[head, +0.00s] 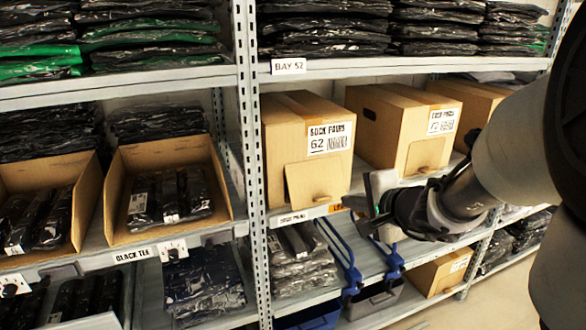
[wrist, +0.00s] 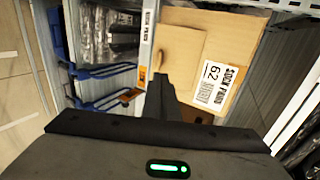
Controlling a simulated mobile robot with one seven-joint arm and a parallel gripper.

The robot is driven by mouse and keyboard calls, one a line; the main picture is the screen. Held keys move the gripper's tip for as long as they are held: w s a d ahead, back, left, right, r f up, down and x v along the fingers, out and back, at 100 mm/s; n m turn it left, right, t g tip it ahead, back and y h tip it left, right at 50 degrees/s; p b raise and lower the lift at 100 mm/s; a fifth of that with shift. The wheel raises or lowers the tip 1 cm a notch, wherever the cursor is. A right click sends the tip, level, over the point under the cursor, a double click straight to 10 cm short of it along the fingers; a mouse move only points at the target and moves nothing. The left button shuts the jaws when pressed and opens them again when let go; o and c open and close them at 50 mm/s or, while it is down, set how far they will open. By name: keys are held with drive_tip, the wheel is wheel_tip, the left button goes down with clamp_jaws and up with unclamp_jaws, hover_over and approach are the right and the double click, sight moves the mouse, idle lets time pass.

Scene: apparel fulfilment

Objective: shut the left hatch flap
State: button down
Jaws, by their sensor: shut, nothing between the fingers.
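The left carton (head: 280,135), labelled SOCK PAIRS 62, stands on the middle shelf. Its hatch flap (head: 312,183) is a tan panel with a small notch low on its front. In the wrist view the flap (wrist: 180,50) lies beside the printed label on the carton (wrist: 235,45). My gripper (head: 358,207) is shut and empty, just right of the flap in the head view. In the wrist view its fingertips (wrist: 156,78) overlap the flap's notched edge; contact is unclear.
A second carton (head: 390,135) with its own flap (head: 426,156) stands to the right. A steel upright (head: 250,150) is close on the left. Open boxes of black garments (head: 115,205) are further left.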

sight(326, 199)
drive_tip(key=x, duration=1)
drive_tip(key=shift+b, duration=0.35)
drive_tip(key=shift+f, duration=0.15)
drive_tip(key=shift+w+a+f+b, duration=0.25)
drive_tip(key=shift+w+f+b, duration=0.5)
drive_tip(key=shift+b, duration=1.15)
drive_tip(key=shift+w+a+f+b, duration=0.2)
drive_tip(key=shift+w+f+b, duration=0.5)
drive_tip(key=shift+b, duration=1.25)
drive_tip(key=shift+w+a+f+b, duration=0.25)
drive_tip(key=shift+w+f+b, duration=0.5)
drive_tip(key=shift+b, duration=1.15)
drive_tip(key=shift+s+f, duration=0.15)
